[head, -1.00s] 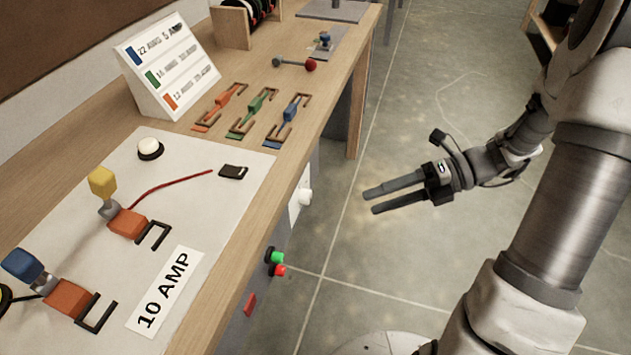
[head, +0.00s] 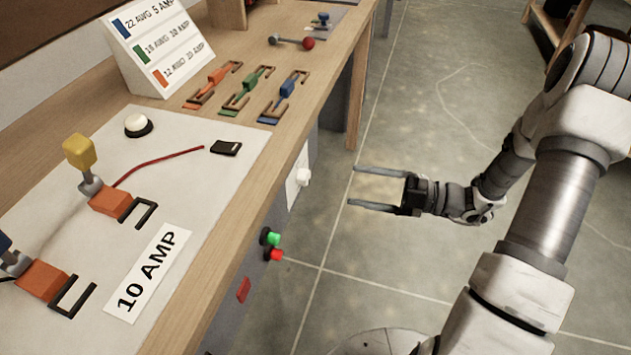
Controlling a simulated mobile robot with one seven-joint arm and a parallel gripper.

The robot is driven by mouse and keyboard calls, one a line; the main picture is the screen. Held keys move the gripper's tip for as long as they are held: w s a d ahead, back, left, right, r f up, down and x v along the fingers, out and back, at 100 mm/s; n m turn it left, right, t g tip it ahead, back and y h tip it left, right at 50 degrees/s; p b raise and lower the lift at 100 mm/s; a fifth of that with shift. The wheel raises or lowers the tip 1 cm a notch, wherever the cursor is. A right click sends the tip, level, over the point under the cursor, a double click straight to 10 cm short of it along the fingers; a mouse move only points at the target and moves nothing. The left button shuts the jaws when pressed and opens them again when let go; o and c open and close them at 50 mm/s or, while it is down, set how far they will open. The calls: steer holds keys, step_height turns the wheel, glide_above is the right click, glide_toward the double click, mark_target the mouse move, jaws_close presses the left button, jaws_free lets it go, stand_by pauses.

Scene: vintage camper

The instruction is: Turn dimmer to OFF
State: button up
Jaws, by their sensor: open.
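A white knob (head: 303,177) sticks out from a white plate (head: 293,187) on the bench's grey front panel; it looks like the dimmer, but no OFF mark can be read. My gripper (head: 352,187) is open and empty, its two long grey fingers pointing left toward the knob. The fingertips are to the right of the knob and apart from it, over the floor in the picture.
A green button (head: 272,238) and a red button (head: 276,255) stick out lower on the same panel. The wooden bench edge (head: 243,185) overhangs it. Orange, green and blue connectors lie on the benchtop.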

mark_target(309, 178)
steer(key=b+x, duration=0.2)
steer(key=x, duration=0.8)
steer(key=shift+a, duration=0.1)
jaws_close()
